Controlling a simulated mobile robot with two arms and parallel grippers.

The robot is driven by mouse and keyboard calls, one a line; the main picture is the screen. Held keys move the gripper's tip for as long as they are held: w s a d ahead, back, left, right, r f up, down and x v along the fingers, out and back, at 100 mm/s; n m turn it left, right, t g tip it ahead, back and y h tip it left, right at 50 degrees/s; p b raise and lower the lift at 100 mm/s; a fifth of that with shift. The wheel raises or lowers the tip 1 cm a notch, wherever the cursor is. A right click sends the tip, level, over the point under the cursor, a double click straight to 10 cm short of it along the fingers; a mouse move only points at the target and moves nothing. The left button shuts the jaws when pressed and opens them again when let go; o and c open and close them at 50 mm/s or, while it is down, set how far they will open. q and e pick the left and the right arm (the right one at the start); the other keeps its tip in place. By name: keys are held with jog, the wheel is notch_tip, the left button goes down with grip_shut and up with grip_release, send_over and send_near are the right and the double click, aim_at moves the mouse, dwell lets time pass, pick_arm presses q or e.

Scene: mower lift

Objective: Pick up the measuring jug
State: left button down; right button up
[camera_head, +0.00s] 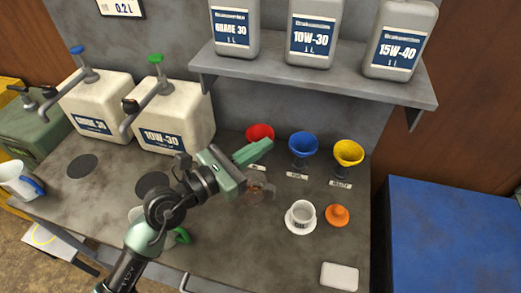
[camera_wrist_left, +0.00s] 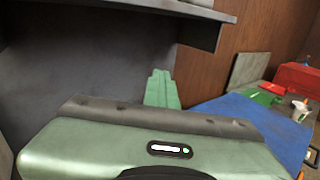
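Two white jugs are in the head view. One with a blue handle (camera_head: 20,182) stands at the left edge of the bench. The other, with a green handle (camera_head: 182,236), is largely hidden behind my left arm; I cannot tell which is the measuring jug. My left gripper (camera_head: 256,149) is raised over the bench in front of the red funnel, away from both jugs. Its green fingers also show in the left wrist view (camera_wrist_left: 162,88), close together with nothing visible between them. My right gripper is not in view.
Two white pump canisters (camera_head: 97,106) stand at the bench's back left. Oil bottles (camera_head: 312,38) stand on the shelf (camera_head: 330,82) above. Red, blue (camera_head: 303,146) and yellow funnels stand below it. A white cup (camera_head: 301,215) and orange funnel-like piece (camera_head: 337,215) sit at front right.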

pick_arm(q)
jog(key=shift+r, duration=0.35)
jog(key=shift+c, duration=2.2)
grip_release()
jog(key=shift+a, duration=0.1)
